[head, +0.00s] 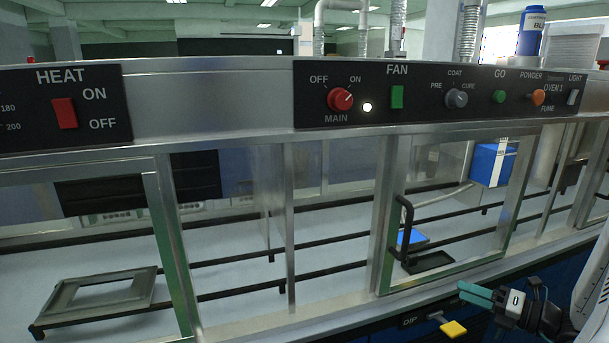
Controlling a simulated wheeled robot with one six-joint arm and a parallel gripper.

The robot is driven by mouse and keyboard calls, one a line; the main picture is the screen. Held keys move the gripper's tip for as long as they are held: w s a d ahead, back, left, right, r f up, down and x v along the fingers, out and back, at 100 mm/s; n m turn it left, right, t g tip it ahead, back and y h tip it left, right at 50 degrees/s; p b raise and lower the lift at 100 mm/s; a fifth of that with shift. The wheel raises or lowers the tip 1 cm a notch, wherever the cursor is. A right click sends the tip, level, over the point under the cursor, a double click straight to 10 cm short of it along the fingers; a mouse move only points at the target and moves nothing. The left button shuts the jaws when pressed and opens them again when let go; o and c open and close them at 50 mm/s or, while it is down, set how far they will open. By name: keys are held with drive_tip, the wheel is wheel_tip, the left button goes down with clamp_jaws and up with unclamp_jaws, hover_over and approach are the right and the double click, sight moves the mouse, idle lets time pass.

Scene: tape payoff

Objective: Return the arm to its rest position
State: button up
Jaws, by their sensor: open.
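My gripper (463,292) shows at the lower right in the head view, with teal fingers pointing left. It is open and nothing shows between the fingers. It is in front of the cabinet's lower front edge, below and right of the glass door (384,226) with the black handle (403,229). Part of my pale arm shows at the right edge of the picture; the rest of it is out of view.
A control panel (436,116) with knobs and switches runs above the glazed cabinet. A yellow-ended lever (453,329) by the DIP label is below and left of my gripper. Inside are black rails (330,238), a grey frame (60,297) and a blue-white box (486,167).

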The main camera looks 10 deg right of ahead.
drive_tip(key=s+a+r+n+g+y, duration=0.1)
drive_tip(key=s+a+r+n+g, duration=0.1)
drive_tip(key=a+r+n+g, duration=0.35)
drive_tip(key=s+a+r+n+g, duration=0.1)
drive_tip(key=a+r+n+g, duration=0.15)
drive_tip(key=a+n, duration=0.65)
drive_tip(key=s+a+r+n+g+y, duration=0.1)
drive_tip(key=s+a+r+n+g, duration=0.1)
drive_tip(key=a+r+n+g, duration=0.4)
drive_tip(key=s+a+r+n+h, duration=0.2)
drive_tip(key=s+n+h, duration=0.3)
drive_tip(key=n, duration=0.5)
drive_tip(key=s+a+r+n+t+h, duration=0.1)
drive_tip(key=s+a+r+n+h, duration=0.1)
drive_tip(key=s+n+h, duration=0.4)
drive_tip(key=shift+s+r+n, duration=0.4)
drive_tip(key=shift+s+n, duration=0.05)
drive_tip(key=shift+n, duration=1.7)
